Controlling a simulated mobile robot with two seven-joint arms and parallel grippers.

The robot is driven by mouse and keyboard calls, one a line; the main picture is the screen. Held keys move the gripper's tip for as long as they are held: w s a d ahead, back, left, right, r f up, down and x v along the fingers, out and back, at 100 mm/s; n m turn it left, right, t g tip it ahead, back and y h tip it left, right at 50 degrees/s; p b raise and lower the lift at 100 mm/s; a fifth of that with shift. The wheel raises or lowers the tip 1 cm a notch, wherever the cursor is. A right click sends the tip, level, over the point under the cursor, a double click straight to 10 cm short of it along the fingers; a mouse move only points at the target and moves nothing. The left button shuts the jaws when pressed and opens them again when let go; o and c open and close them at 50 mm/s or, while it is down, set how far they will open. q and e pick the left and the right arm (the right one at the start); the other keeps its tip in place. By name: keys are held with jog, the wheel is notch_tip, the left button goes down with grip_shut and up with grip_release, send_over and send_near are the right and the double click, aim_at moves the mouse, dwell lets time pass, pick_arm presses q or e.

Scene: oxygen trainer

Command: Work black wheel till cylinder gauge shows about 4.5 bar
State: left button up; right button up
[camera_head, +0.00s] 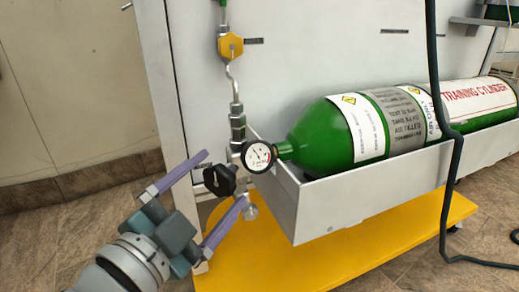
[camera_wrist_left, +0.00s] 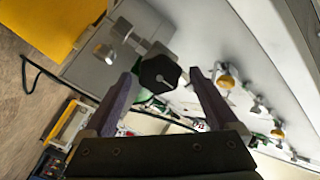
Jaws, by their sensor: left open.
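The black wheel (camera_head: 219,180) sits on the valve pipework to the left of the green cylinder (camera_head: 318,138). The cylinder gauge (camera_head: 259,156) has a white face and black rim, close right of the wheel; its needle is too small to read surely. My left gripper (camera_head: 222,187) is open, with its purple fingers on either side of the wheel. In the left wrist view the wheel (camera_wrist_left: 159,74) shows between the open fingertips, with gaps to both. I cannot tell whether a finger touches it in the head view. My right gripper is not in view.
The cylinder lies in a grey tray (camera_head: 312,214) above a yellow base (camera_head: 300,268). A black cable (camera_head: 449,190) hangs in front at the right. A yellow fitting (camera_head: 230,45) is higher on the panel. The floor at the left is clear.

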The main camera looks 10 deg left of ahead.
pick_arm(q)
jog(key=p+v, duration=0.2)
jog(key=v, duration=0.6)
jog(key=shift+s, duration=0.2)
dwell(0.5)
jog(key=b+x, duration=0.9)
jog(key=b, duration=0.3)
jog(key=shift+w+d, duration=0.15)
jog(key=shift+w, duration=0.3)
